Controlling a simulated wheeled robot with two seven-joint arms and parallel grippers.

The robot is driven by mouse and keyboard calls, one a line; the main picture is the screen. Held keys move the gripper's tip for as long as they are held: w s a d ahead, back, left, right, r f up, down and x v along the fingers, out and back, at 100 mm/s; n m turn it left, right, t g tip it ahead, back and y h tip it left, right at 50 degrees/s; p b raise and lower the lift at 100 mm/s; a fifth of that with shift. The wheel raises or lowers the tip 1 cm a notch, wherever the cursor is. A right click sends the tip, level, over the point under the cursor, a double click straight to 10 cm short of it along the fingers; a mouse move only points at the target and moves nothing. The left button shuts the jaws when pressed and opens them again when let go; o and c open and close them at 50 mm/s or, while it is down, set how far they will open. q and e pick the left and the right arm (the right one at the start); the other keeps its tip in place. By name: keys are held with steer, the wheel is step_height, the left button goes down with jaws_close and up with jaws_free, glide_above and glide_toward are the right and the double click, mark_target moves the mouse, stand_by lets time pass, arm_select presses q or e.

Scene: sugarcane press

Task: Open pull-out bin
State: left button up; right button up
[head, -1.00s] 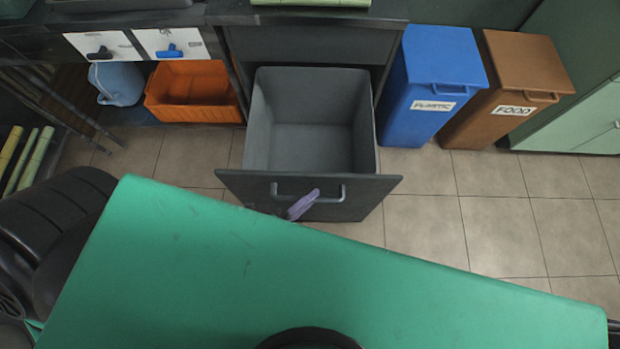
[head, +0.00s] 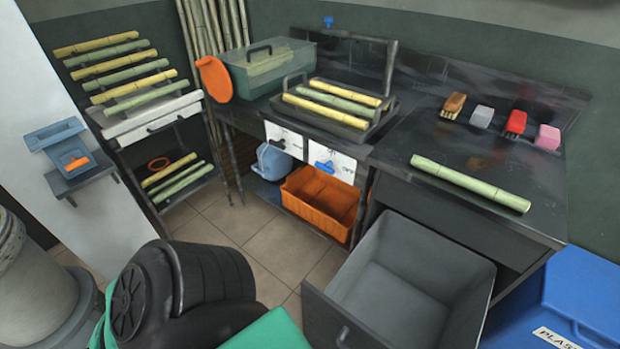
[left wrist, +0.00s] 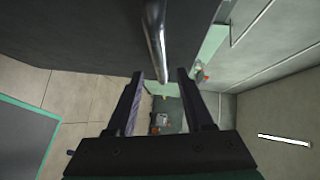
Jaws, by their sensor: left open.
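The grey pull-out bin (head: 430,245) stands well out from under the black counter in the head view, its empty inside showing. Its dark front panel (head: 320,312) runs to the bottom edge of the picture, and part of the handle (head: 343,337) shows there. My left gripper (left wrist: 160,74) is open in the left wrist view. The metal handle (left wrist: 155,35) reaches down to between its fingertips, and the fingers are not closed on it. Whether a finger touches the handle I cannot tell. The head view does not show the left gripper. My right gripper is in neither view.
A blue bin (head: 575,290) stands right of the pull-out bin. An orange crate (head: 322,225) sits on the low shelf to its left. The counter holds a sugarcane piece (head: 470,183) and several brushes. Tiled floor (head: 285,245) is clear before the crate.

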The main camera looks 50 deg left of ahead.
arm_select(q)
steer(key=v, duration=0.9)
steer(key=shift+s, duration=0.25)
steer(key=shift+a, duration=0.1)
